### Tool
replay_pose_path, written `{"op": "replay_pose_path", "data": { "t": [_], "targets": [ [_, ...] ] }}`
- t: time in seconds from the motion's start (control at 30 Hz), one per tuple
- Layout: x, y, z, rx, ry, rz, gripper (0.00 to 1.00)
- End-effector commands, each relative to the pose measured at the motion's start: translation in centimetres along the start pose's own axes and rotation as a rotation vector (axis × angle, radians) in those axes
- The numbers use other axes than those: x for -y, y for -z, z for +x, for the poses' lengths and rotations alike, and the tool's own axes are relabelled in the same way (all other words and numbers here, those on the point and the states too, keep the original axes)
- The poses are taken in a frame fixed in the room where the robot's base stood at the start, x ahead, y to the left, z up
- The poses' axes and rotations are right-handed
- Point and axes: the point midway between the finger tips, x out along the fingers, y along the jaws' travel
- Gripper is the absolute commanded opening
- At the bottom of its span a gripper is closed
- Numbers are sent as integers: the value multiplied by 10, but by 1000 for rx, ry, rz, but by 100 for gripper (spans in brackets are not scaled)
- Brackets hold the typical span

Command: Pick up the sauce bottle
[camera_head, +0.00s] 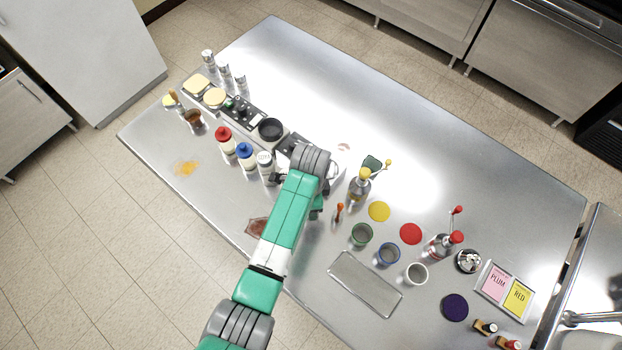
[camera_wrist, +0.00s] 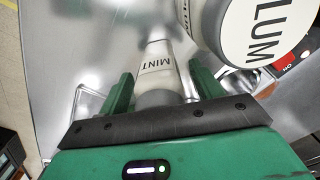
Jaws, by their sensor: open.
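In the head view, several squeeze bottles stand in a row left of my arm: a red-capped bottle (camera_head: 224,139), a blue-capped bottle (camera_head: 245,155) and a white-topped bottle (camera_head: 265,165). In the wrist view, a pale, tapered piece lettered MINT (camera_wrist: 155,65), with a grey end, lies between the green fingers of my gripper (camera_wrist: 161,88). The fingers are open on either side of it; I cannot tell whether they touch it. A large white round top lettered "LUM" (camera_wrist: 265,30) is close by at upper right. My arm hides most of the gripper in the head view.
Right of my arm stand a yellow-topped bottle (camera_head: 359,187), a red-topped bottle (camera_head: 443,243) and several cups, including a green one (camera_head: 362,234). A grey tray (camera_head: 365,283) lies near the front edge. The steel table's back right is clear.

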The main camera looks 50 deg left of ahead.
Motion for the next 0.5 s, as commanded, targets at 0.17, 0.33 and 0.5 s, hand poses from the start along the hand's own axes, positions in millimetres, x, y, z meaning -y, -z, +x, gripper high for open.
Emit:
{"op": "replay_pose_path", "data": {
  "t": [0.17,0.33,0.5],
  "targets": [
    [0,0,0,0,0,0,54],
    [0,0,0,0,0,0,20],
    [0,0,-1,0,1,0,10]
  ]
}}
